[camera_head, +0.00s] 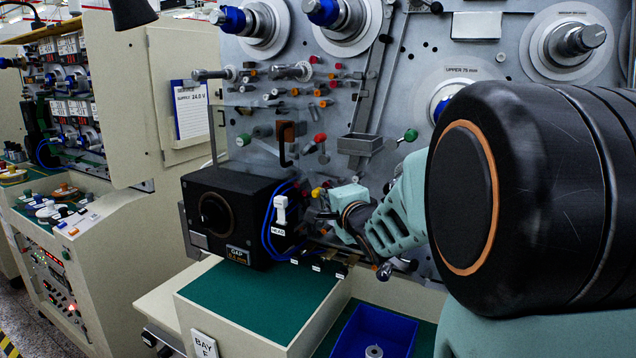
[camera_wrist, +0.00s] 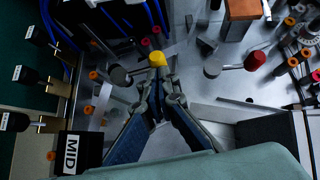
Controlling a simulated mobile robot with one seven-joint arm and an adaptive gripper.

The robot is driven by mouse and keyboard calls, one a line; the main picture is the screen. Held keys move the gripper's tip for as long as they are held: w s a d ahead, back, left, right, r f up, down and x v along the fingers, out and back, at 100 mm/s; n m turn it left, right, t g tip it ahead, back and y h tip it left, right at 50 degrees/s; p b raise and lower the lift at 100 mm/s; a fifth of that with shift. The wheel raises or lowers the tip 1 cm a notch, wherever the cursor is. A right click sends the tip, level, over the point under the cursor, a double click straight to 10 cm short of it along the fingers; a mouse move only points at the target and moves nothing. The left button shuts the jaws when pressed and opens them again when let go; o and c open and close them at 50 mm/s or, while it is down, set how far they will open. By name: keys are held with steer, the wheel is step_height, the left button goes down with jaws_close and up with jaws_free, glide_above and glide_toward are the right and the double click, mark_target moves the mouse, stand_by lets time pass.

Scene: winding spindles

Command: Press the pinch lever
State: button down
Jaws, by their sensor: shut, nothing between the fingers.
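No lever is labelled as the pinch lever, so I cannot tell which knob belongs to it. My gripper (camera_wrist: 157,88) is shut and empty in the wrist view, its fingertips together just below a yellow knob (camera_wrist: 157,59). I cannot tell whether they touch it. In the head view my gripper (camera_head: 325,214) is partly hidden at the panel, beside the yellow knob (camera_head: 317,191). A red knob (camera_wrist: 255,60) stands to the right in the wrist view, with a grey knob (camera_wrist: 212,68) beside it.
A black box (camera_head: 229,218) with a gap label and blue cables stands left of my gripper. A MID label (camera_wrist: 71,153) and several tagged connectors line the left side of the wrist view. A blue tray (camera_head: 372,333) lies below. Spindles and knobs crowd the panel.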

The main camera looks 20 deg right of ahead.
steer(key=shift+w+a+r+p, duration=0.1)
steer(key=shift+w+a+p, duration=0.2)
steer(key=shift+p, duration=0.15)
steer(key=shift+w, duration=0.1)
stand_by(0.4)
steer(key=shift+a, duration=0.1)
